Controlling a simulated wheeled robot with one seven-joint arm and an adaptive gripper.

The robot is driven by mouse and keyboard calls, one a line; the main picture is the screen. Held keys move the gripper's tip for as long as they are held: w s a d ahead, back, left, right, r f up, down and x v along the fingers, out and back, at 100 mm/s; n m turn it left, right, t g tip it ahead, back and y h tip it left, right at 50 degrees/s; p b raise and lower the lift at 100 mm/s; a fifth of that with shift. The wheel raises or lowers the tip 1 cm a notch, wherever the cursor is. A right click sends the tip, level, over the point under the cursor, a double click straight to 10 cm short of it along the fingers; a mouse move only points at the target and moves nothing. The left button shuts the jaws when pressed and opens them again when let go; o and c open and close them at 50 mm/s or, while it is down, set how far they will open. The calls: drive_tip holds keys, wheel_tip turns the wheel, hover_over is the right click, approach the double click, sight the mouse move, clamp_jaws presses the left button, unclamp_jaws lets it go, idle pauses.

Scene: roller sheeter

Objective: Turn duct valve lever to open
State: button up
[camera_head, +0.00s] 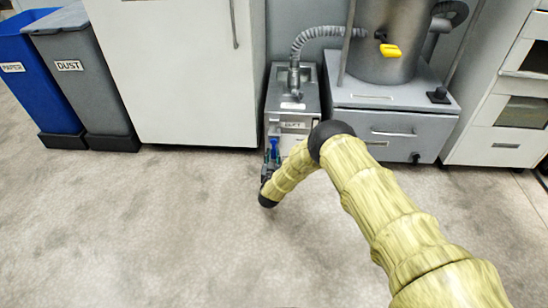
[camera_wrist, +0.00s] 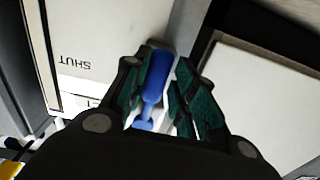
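The blue lever (camera_head: 273,143) is on the front of a small grey metal unit (camera_head: 307,106) with a plate that seems to read "DUCT". In the wrist view the blue lever (camera_wrist: 156,80) stands between the dark green finger pads of my gripper (camera_wrist: 164,75). The pads lie close against both sides of its thick end. A "SHUT" marking (camera_wrist: 74,61) appears upside down on a pale panel to the left. In the head view my gripper (camera_head: 271,158) is low at the unit's front left, partly hidden by my arm.
A white cabinet (camera_head: 175,75) stands left of the unit. A grey machine base (camera_head: 390,95) with a drum and a yellow handle (camera_head: 390,50) stands right. Grey dust (camera_head: 85,85) and blue paper bins (camera_head: 40,85) are far left. The floor in front is clear.

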drive_tip(key=shift+o, duration=0.8)
drive_tip(key=shift+s, duration=0.15)
drive_tip(key=s+a, duration=0.1)
drive_tip(key=s, duration=1)
drive_tip(key=shift+s+a, duration=0.3)
drive_tip(key=shift+a, duration=0.05)
drive_tip(key=shift+s, duration=0.1)
